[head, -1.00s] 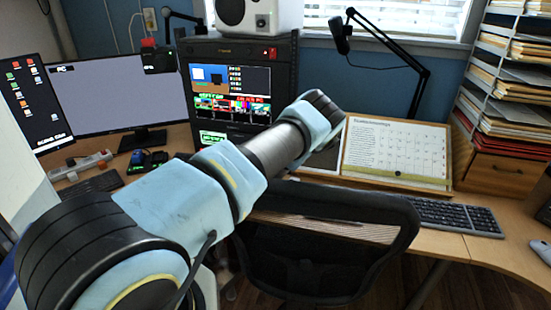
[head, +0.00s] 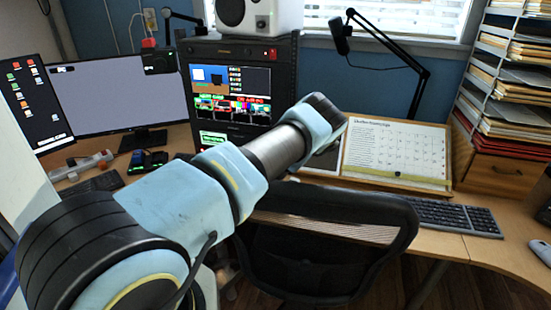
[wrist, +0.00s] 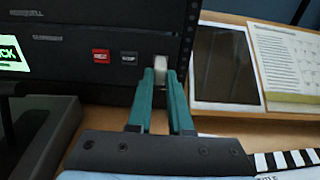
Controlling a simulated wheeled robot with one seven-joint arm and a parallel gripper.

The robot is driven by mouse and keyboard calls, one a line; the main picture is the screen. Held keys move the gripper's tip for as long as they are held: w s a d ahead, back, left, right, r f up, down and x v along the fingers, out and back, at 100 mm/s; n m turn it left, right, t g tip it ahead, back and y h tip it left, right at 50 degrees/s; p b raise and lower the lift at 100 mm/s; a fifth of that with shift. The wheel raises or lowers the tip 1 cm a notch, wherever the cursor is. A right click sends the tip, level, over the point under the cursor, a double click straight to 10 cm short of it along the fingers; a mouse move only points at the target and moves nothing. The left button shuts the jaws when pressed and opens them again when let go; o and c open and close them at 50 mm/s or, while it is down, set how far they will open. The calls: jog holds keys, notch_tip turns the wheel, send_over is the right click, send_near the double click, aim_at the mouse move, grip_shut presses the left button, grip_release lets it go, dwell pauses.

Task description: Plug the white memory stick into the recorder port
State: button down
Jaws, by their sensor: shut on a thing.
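The white memory stick (wrist: 160,66) shows in the wrist view between the tips of my teal-fingered gripper (wrist: 160,82). My gripper is shut on it, and its far end points at the lower right of the black recorder front (wrist: 75,75). I cannot tell whether the stick touches the panel or is in a port. To its left on the panel are a small dark port-like fitting (wrist: 128,58) and a red one (wrist: 101,56). In the head view my arm hides the gripper and stick; the recorder rack (head: 285,60) stands behind the arm.
A dark tablet (wrist: 225,65) and a calendar board (head: 398,150) lie right of the rack. A grey box (wrist: 55,130) is at lower left in the wrist view. A black chair (head: 320,265) stands before the desk. A microphone arm (head: 400,60) rises behind.

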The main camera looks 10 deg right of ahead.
jog(key=shift+w+d, duration=0.25)
jog(key=shift+w, duration=0.2)
dwell(0.6)
jog(key=c, duration=0.8)
grip_release()
jog(key=shift+o, duration=0.2)
notch_tip(320, 180, up, 10)
jog(key=b, duration=0.1)
